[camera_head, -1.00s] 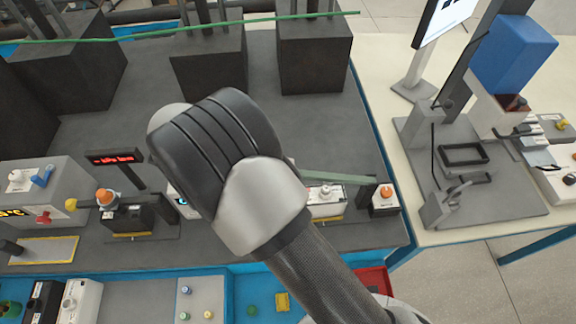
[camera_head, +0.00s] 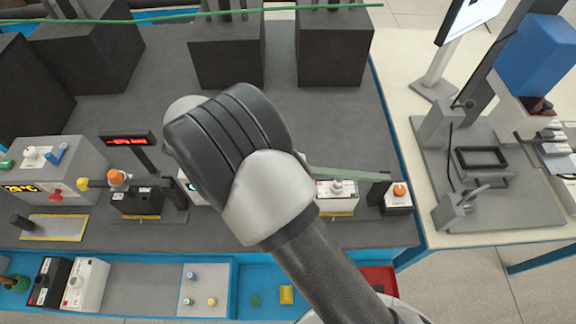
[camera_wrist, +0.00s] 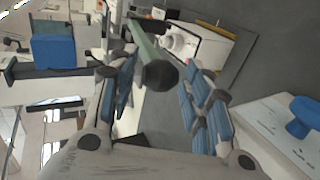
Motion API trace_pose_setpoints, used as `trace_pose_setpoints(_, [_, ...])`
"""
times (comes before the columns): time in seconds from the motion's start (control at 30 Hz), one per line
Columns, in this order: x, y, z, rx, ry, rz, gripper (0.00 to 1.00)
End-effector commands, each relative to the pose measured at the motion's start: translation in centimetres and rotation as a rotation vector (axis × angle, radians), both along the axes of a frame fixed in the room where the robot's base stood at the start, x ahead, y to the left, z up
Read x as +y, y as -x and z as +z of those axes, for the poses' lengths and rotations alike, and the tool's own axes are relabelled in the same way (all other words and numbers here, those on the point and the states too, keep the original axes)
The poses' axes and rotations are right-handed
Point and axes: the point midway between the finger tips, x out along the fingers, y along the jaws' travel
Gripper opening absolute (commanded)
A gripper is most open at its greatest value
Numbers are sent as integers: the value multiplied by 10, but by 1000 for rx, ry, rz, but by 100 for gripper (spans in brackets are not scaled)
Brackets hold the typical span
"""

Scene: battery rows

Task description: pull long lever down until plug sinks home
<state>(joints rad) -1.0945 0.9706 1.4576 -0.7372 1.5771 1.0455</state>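The long lever is a pale green bar. In the head view (camera_head: 348,174) it runs right from behind my arm to a dark post (camera_head: 379,188), over a white box (camera_head: 337,204) with a light round plug-like part (camera_head: 337,187) on top. In the wrist view the lever (camera_wrist: 144,42) points toward the camera, its dark end between the fingers. My gripper (camera_wrist: 160,64) is open around the lever's end, with gaps visible on both sides. The round part (camera_wrist: 179,41) shows beyond the lever. Its seating depth cannot be told. In the head view my arm hides the gripper.
A small white box with an orange knob (camera_head: 399,190) stands right of the post. A grey box (camera_head: 70,170) with coloured knobs and a dark unit with an orange cap (camera_head: 120,178) stand left. Large black blocks (camera_head: 335,47) stand behind. Bare grey bench lies between.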

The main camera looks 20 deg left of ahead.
Motion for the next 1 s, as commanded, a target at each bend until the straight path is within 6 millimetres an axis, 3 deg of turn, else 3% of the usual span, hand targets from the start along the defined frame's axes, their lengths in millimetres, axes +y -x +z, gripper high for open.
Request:
trace_pose_setpoints(0.47, [9,3,5,-3,0,2,50])
trace_pose_setpoints(0.8, [66,27,38,-2,-2,3,50])
trace_pose_setpoints(1.0, [89,37,52,-1,0,2,50])
